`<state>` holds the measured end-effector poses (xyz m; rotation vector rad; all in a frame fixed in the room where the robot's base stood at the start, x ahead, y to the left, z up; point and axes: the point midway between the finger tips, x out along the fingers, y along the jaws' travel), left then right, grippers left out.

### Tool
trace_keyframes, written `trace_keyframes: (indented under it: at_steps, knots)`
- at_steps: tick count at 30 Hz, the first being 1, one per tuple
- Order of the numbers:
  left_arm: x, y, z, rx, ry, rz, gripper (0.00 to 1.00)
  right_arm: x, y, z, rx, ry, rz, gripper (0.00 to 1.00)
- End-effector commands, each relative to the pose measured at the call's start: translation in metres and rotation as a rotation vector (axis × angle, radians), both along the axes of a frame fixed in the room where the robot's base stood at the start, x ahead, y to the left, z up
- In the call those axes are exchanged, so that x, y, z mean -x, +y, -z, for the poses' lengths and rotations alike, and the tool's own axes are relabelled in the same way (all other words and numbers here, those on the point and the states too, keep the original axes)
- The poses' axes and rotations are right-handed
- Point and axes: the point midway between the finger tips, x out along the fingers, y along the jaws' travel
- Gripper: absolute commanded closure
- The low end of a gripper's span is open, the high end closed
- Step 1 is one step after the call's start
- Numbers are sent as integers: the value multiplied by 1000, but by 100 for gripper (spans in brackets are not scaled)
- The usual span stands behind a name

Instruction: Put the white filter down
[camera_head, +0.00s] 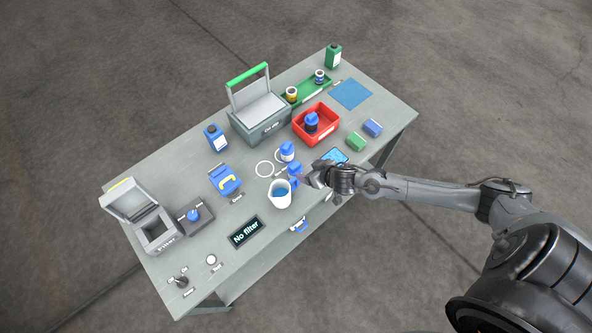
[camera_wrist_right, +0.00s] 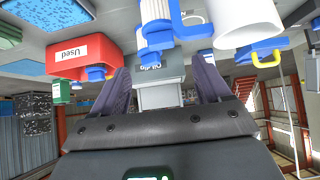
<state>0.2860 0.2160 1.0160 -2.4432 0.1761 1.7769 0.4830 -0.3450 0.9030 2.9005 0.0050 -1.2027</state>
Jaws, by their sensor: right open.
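Two white filters with blue tops stand close together on the grey table, one behind (camera_head: 287,152) and one in front (camera_head: 294,169) beside my right gripper (camera_head: 308,178). In the right wrist view, which is upside down, a white filter with a ribbed blue top (camera_wrist_right: 155,38) appears beyond my open fingers (camera_wrist_right: 160,85), with nothing between them. I cannot tell which filter this is. My left gripper is not in view.
A white jug (camera_head: 281,198) with a blue handle stands close to the front filter. A red bin (camera_head: 333,127) holds a dark, blue-topped filter (camera_head: 311,122). A grey box (camera_head: 262,132) stands behind. A "No filter" display (camera_head: 245,231) is at the front.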

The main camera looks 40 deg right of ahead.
Motion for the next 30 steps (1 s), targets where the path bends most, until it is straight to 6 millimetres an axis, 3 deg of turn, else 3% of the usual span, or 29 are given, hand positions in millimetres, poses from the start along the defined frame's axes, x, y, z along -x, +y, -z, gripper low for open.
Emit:
trace_keyframes:
  at_steps: [6,30]
  knots:
    - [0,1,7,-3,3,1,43,-22,1,22,-1,-1,0,23]
    - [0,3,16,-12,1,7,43,-68,1,65,0,0,-3,23]
